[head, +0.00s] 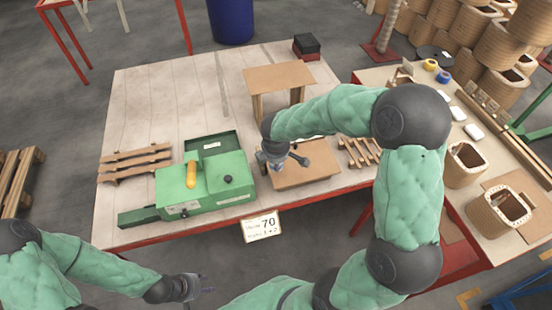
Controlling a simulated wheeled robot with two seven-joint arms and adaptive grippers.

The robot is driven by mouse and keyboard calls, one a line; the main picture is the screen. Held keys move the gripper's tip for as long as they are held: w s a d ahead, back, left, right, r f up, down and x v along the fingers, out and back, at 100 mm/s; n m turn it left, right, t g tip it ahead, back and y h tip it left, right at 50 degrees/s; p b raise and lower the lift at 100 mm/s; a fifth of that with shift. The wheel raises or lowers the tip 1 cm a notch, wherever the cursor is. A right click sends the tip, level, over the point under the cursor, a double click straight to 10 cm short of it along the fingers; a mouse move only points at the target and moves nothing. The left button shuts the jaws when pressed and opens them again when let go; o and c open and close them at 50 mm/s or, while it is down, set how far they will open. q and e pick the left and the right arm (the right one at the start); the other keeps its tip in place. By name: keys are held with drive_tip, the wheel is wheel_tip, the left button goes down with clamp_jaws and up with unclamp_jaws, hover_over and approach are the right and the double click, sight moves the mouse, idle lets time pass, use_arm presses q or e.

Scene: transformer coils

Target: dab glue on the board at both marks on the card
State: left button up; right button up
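The card (262,226) hangs at the table's front edge. It shows a large 70 and smaller writing too small to read surely. A flat brown board (318,172) lies on the table behind the card, partly hidden by my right gripper. My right gripper (284,164) points down over the board's left back part; whether it holds anything is unclear. A yellow-orange cylinder (190,174) stands on the green machine; I cannot tell whether it is the glue. My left gripper (207,284) is off the table's front, with its fingers apart and empty.
The green machine (228,195) stands left of the board. A brown stand (278,75) is behind it, with a dark box (306,45) further back. Slatted wood pieces (135,162) lie at left. Coils (497,212) and tape rolls (430,65) are on the right table.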

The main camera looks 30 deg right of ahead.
drive_tip(key=shift+r+p, duration=1.7)
drive_tip(key=shift+r, duration=0.65)
drive_tip(key=shift+f, duration=0.1)
